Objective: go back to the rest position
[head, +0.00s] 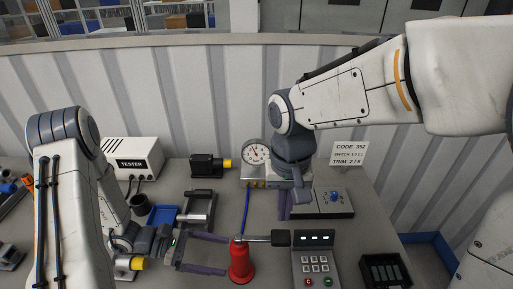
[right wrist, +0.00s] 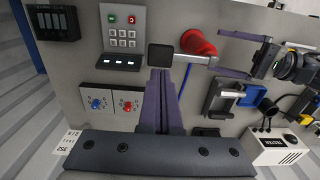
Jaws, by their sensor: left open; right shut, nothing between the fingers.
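My left gripper (head: 226,255) is open, its two dark fingers spread either side of empty space just left of a red post (head: 240,265). It also shows at the upper right of the right wrist view (right wrist: 220,57). My right gripper (head: 285,216) is shut and empty, fingers pointing down, above the bench near the gauge and the switch box. In the right wrist view its fingertips (right wrist: 160,72) appear just below a black block (right wrist: 160,54) on a grey bar. That bar reaches over the red post. I cannot tell whether they touch.
A keypad box (head: 317,265), a panel with blue and red knobs (right wrist: 110,103), a gauge (head: 255,152), a white tester (head: 132,158) and a blue tray (head: 162,214) crowd the bench (head: 373,220). A code sign (head: 349,153) stands behind. A ribbed wall closes the back.

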